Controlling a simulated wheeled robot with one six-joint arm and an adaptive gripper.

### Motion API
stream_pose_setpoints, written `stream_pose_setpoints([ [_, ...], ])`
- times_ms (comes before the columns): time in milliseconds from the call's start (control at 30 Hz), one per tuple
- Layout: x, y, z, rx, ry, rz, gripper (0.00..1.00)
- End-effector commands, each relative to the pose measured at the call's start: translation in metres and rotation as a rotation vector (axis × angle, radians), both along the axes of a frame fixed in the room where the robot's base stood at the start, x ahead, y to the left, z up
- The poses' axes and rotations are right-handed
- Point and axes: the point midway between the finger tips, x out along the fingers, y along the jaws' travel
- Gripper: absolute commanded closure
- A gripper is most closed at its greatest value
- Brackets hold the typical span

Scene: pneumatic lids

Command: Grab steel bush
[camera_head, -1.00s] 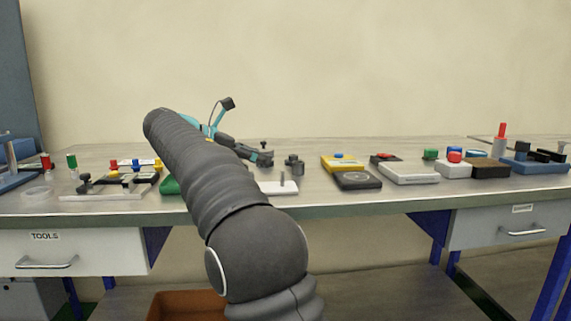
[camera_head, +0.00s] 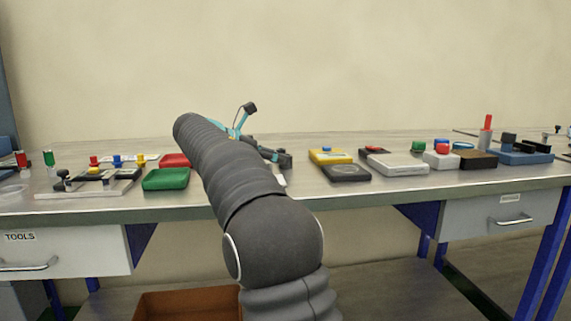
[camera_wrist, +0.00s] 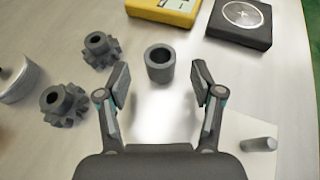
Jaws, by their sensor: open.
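The steel bush (camera_wrist: 160,64) is a grey hollow cylinder standing upright on the table in the wrist view. My gripper (camera_wrist: 160,80) is open and empty, with one finger to each side and the bush just ahead of the gap between the tips. I cannot tell whether a finger touches it; a small gap shows on both sides. In the head view my gripper (camera_head: 280,158) is low over the table behind my arm, and I cannot make out the bush there.
Two dark gears (camera_wrist: 100,49) (camera_wrist: 63,105) lie left of the bush. A white plate with a grey pin (camera_wrist: 258,144) is at the lower right. A yellow box (camera_wrist: 163,9) and a dark box (camera_wrist: 239,22) stand beyond. A green tray (camera_head: 166,179) lies left of my arm.

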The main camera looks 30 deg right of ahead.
Motion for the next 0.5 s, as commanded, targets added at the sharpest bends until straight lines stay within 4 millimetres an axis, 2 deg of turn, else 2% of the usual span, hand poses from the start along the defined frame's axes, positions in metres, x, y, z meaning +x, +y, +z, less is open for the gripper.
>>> stream_pose_setpoints([
  [200,0.002,-0.031,-0.011,-0.001,0.0,-0.004,0.33],
  [467,0.003,-0.035,-0.013,-0.001,0.0,-0.001,0.33],
  [500,0.003,-0.035,-0.013,-0.001,0.0,-0.001,0.36],
])
